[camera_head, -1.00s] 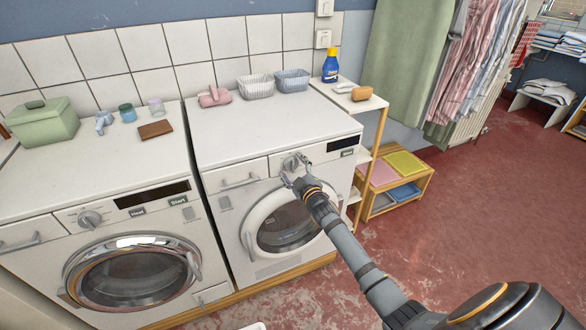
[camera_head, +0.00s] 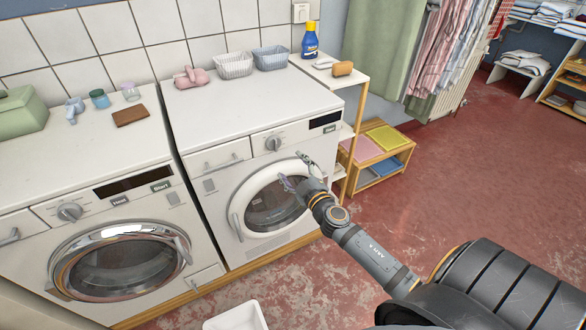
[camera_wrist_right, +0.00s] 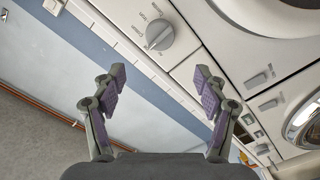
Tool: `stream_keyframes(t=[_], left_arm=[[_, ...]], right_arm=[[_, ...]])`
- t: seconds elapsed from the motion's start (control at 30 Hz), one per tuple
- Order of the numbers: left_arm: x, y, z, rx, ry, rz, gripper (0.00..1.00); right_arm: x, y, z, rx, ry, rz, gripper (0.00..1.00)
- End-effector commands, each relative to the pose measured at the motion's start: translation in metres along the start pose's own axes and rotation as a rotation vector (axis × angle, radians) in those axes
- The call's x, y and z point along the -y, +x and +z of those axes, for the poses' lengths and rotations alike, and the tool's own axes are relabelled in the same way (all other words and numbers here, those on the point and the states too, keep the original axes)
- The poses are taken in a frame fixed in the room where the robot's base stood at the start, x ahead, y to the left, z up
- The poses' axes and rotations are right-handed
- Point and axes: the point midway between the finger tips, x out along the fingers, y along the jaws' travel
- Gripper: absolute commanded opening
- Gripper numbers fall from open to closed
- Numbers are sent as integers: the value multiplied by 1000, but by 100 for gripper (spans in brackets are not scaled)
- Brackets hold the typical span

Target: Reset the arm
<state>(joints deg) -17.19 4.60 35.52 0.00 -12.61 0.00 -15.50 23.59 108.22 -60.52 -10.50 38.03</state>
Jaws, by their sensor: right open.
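My right arm comes in from the lower right in the head view. Its gripper (camera_head: 294,172) is open and empty in front of the right washing machine (camera_head: 248,106), over the upper part of its round door (camera_head: 238,212). The machine's dial (camera_head: 273,143) is uncovered, up and left of the gripper. In the right wrist view the two purple-padded fingers (camera_wrist_right: 160,95) are spread wide with nothing between them. The dial also shows there (camera_wrist_right: 159,34), beyond the fingers and apart from them. My left gripper is not in view.
A second machine (camera_head: 75,170) with a chrome door stands at left. Small items and two baskets (camera_head: 234,65) stand on top. A wooden shelf (camera_head: 346,82) and low rack (camera_head: 377,158) stand at right. A white bin (camera_head: 236,318) is on the floor. Red floor at right is free.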

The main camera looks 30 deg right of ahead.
Motion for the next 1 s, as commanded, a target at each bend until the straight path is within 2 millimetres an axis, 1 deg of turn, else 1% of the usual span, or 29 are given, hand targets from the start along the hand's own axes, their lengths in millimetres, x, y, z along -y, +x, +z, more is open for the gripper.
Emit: stream_keyframes(t=[0.13,0.53,0.57,0.63,0.67,0.73,0.77,0.8,0.83,0.87,0.9,0.97,1.0], left_arm=[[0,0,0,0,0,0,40],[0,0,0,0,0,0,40],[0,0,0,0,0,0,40],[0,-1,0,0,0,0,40],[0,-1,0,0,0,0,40],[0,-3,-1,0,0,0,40],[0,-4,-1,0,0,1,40],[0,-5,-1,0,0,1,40],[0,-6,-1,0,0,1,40],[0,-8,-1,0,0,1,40],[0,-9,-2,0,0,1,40],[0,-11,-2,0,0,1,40],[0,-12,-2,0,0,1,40]], right_arm=[[0,-4,0,-1,1,1,73],[0,-3,0,0,1,1,73],[0,-3,1,2,2,0,73],[6,-4,11,25,9,-9,73],[10,-4,20,45,17,-17,73],[29,-9,54,120,42,-47,73],[40,-13,73,163,58,-64,73],[57,-20,101,228,81,-91,73],[71,-28,122,280,101,-112,73],[85,-37,144,332,119,-134,73],[105,-52,171,401,146,-163,73],[134,-77,208,502,183,-206,73],[154,-97,232,569,209,-234,73]])
